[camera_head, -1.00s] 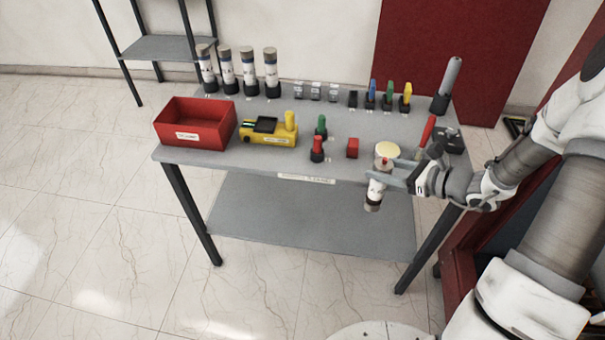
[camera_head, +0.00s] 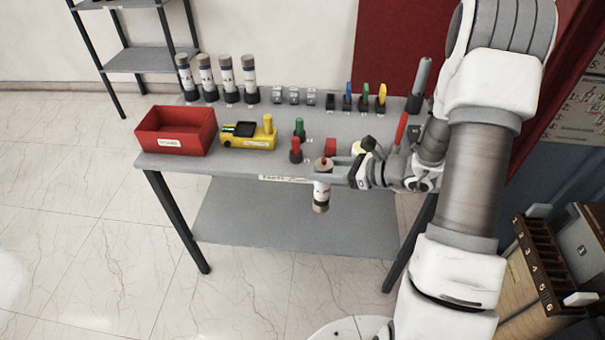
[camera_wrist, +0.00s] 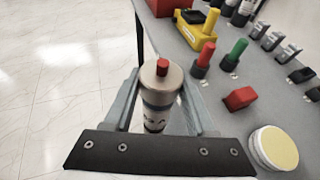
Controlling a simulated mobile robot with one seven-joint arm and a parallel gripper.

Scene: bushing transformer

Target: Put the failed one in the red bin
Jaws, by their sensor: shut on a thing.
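My gripper (camera_head: 338,169) is shut on a white and grey bushing (camera_head: 321,193) with a red piece on its top. The bushing hangs upright in front of the table's front edge, beyond the tabletop. In the wrist view the bushing (camera_wrist: 155,105) stands between the two fingers, its red top piece facing the camera. The red bin (camera_head: 176,131) sits at the left end of the table with a white label on its front. The gripper is to the right of the bin and well apart from it. The bin's inside shows no object.
A yellow tester (camera_head: 250,136) stands just right of the bin. Red and green plugs (camera_head: 296,150) and a red block (camera_head: 331,147) lie nearer the gripper. Several bushings (camera_head: 228,79) stand along the back left. A cream round jar (camera_wrist: 275,148) sits near the gripper.

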